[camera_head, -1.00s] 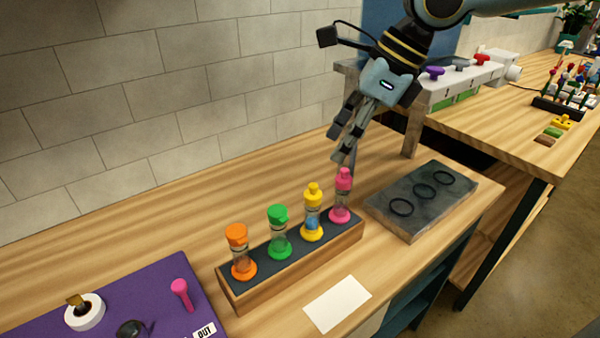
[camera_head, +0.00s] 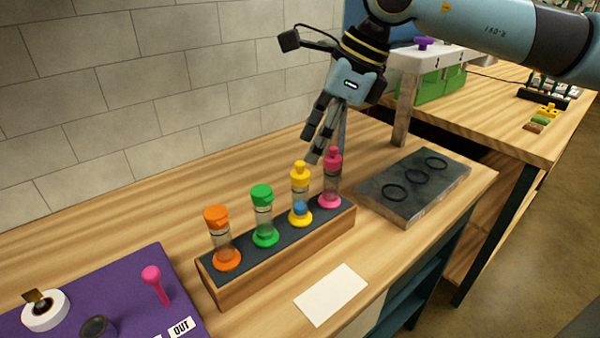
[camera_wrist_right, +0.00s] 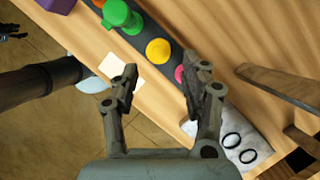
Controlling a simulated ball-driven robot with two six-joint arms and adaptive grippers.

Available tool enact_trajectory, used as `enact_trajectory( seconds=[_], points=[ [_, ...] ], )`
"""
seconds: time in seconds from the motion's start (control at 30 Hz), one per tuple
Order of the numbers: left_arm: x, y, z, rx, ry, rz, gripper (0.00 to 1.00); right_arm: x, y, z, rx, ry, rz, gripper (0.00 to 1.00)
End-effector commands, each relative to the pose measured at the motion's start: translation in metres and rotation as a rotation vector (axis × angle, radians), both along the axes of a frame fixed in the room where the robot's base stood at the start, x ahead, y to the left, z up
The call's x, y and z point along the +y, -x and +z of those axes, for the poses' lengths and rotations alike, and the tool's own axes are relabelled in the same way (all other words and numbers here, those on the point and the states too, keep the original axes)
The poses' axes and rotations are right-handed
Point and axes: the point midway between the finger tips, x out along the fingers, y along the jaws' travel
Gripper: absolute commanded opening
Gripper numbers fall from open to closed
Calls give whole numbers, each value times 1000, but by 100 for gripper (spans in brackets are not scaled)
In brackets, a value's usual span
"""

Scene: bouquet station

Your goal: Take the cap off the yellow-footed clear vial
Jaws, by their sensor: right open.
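The yellow-footed clear vial (camera_head: 301,195) stands upright in a wooden rack with a dark top (camera_head: 285,255). Its yellow cap (camera_head: 300,172) is on, and something blue shows inside the glass. My right gripper (camera_head: 318,150) points down behind and above the yellow and pink vials, apart from the yellow cap. In the right wrist view, its two fingers (camera_wrist_right: 163,80) are spread with nothing between them. The round yellow cap (camera_wrist_right: 158,51) lies just beyond the fingertips there. My left gripper does not show in the head view.
Pink (camera_head: 332,185), green (camera_head: 264,220) and orange (camera_head: 221,240) vials share the rack. A grey slab with three black rings (camera_head: 415,190) lies to the right. A white card (camera_head: 331,295) lies in front. A purple mat (camera_head: 120,285) is at left.

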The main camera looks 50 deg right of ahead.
Motion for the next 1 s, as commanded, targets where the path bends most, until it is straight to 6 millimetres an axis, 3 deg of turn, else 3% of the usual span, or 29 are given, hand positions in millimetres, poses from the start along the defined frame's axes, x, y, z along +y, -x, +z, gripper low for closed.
enact_trajectory(
  seconds=[0.4,0.7,0.9,1.0],
  points=[
    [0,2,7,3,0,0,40,15,-15,-36,1,-4,-2,46],
    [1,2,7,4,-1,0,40,15,-16,-40,1,0,0,46],
    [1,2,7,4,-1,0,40,15,-16,-40,1,-1,0,22],
    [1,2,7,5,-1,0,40,15,-16,-40,1,-1,0,20]
  ],
)
